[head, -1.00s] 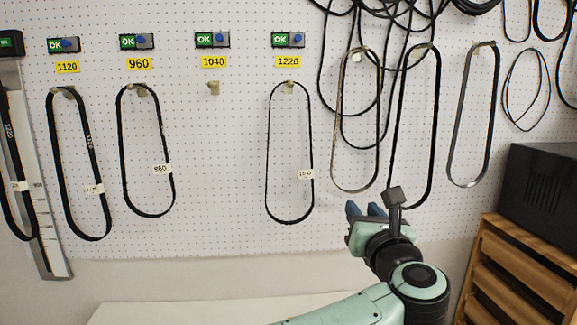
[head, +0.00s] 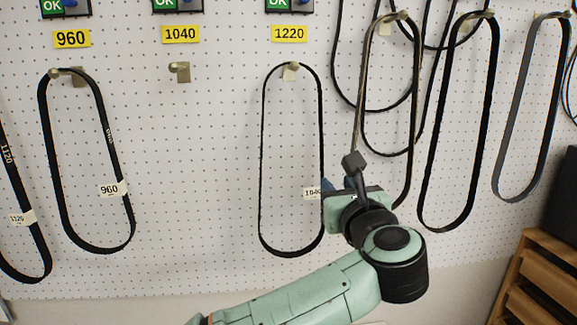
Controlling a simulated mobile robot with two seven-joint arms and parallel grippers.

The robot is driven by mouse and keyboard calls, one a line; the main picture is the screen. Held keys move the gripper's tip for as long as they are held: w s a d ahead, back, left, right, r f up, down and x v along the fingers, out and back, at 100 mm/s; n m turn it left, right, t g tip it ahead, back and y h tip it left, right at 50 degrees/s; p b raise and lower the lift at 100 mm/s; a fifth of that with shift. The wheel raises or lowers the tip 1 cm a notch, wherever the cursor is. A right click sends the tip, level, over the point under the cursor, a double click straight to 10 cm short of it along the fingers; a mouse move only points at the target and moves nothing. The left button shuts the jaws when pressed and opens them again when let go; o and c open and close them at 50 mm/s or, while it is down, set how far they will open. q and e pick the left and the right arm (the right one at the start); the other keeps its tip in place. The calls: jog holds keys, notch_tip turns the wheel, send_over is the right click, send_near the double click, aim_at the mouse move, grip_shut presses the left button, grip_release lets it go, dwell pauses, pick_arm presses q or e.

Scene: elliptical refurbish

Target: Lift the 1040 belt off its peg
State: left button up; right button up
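The 1040 belt (head: 262,160) is a black loop with a white tag (head: 311,193), part covered, that seems to read 1040. It hangs from the peg (head: 290,70) under the yellow 1220 label (head: 289,33). The peg (head: 180,71) under the 1040 label (head: 180,34) is bare. My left gripper (head: 338,186) is at the lower right strand of this belt, overlapping the tag's right edge in the picture. Its blue fingers are mostly hidden by its own body, so contact and opening cannot be told. My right gripper is not in view.
The 960 belt (head: 45,150) hangs to the left, with the 1120 belt (head: 22,246) beyond it. Several untagged belts hang close on the right, one (head: 359,90) partly behind my gripper. A wooden drawer rack (head: 535,285) stands at lower right.

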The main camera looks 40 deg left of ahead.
aim_at(323, 166)
pick_arm(q)
jog(key=p+x, duration=0.2)
jog(key=x, duration=0.6)
jog(key=shift+w+a, duration=0.1)
jog(key=shift+w, duration=0.1)
jog(key=shift+w+a+r+p, duration=0.1)
jog(key=shift+w+a+p, duration=0.05)
jog(key=shift+a+p, duration=0.2)
jog(key=p+x, duration=0.1)
jog(key=x, duration=0.3)
jog(key=shift+w+p, duration=0.3)
jog(key=shift+p, duration=0.1)
jog(key=shift+w+a+f, duration=0.1)
jog(key=shift+w+f, duration=0.05)
jog(key=shift+f, duration=0.15)
jog(key=shift+s, duration=0.45)
grip_shut()
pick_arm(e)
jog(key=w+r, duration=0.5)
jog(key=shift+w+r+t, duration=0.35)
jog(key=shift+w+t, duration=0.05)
